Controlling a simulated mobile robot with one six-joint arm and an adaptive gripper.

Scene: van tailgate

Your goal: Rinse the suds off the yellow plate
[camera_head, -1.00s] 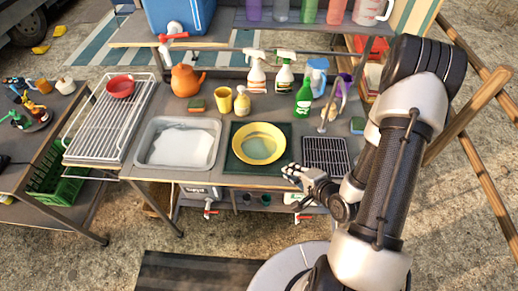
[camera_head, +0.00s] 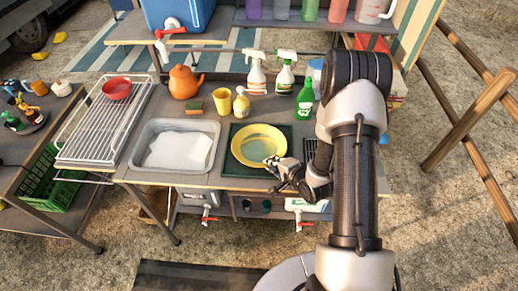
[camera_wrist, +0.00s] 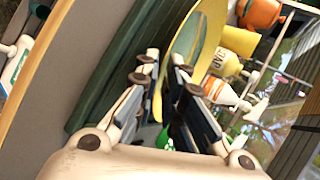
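The yellow plate (camera_head: 243,140) lies on a dark green tray or mat (camera_head: 231,172) in the middle of the counter. Its middle looks pale blue-green; I cannot tell whether that is suds. My gripper (camera_head: 276,162) is at the plate's front right edge. In the wrist view, my gripper (camera_wrist: 167,66) has its fingers apart, with the yellow plate's rim (camera_wrist: 197,35) showing between and beyond them. I cannot tell whether they touch it. The grey basin (camera_head: 213,149) with whitish, sudsy water is left of the plate.
A white wire rack (camera_head: 82,153) with a red bowl (camera_head: 117,90) stands left. An orange teapot (camera_head: 184,82), yellow cup (camera_head: 222,102), soap bottle (camera_head: 241,103), spray bottles (camera_head: 257,75) and green bottle (camera_head: 304,100) line the back. My arm hides the counter's right part.

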